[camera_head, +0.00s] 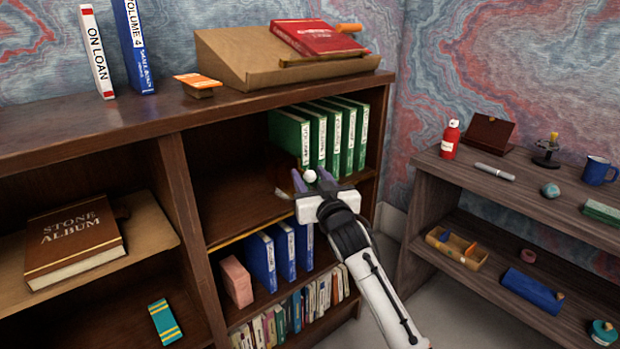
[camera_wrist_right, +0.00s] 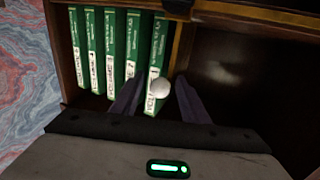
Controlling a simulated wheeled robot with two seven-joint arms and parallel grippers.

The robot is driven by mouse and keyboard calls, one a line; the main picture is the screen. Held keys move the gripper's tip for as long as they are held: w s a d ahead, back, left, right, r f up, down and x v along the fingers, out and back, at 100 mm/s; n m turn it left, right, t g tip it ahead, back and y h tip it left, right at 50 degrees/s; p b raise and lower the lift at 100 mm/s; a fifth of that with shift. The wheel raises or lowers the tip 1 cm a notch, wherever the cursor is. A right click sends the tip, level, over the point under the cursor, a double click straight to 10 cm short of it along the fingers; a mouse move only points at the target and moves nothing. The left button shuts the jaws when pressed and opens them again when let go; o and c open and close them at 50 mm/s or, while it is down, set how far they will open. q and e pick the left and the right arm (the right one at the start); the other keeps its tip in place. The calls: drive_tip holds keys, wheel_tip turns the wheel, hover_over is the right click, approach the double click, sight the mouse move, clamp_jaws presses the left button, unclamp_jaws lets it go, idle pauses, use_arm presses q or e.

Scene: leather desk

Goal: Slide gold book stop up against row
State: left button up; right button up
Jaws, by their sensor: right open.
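A row of green books (camera_head: 325,137) stands upright at the right end of the upper shelf bay. The row also shows in the right wrist view (camera_wrist_right: 110,50). A narrow gold upright (camera_wrist_right: 179,45), which looks like the gold book stop, is close beside the end book; I cannot tell whether they touch. A white round knob (camera_head: 310,176) shows in front of the row, and in the right wrist view (camera_wrist_right: 160,89). My right gripper (camera_head: 309,184) is open, with its fingers on either side of the knob. Most of the stop is hidden in the head view.
The bay left of the green row is dark and clear. Blue binders (camera_head: 277,251) and a pink box (camera_head: 236,281) stand on the shelf below. A slanted stand with a red book (camera_head: 318,38) is on top. A side shelf (camera_head: 520,205) is at right.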

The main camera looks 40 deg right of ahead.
clamp_jaws()
drive_tip(key=shift+d, duration=0.35)
drive_tip(key=w+d+p, duration=0.1)
drive_tip(key=d+p, duration=0.1)
drive_tip(key=d, duration=1.2)
drive_tip(key=shift+d, duration=0.2)
drive_tip(key=shift+r, duration=0.1)
unclamp_jaws()
drive_tip(key=shift+a, duration=0.1)
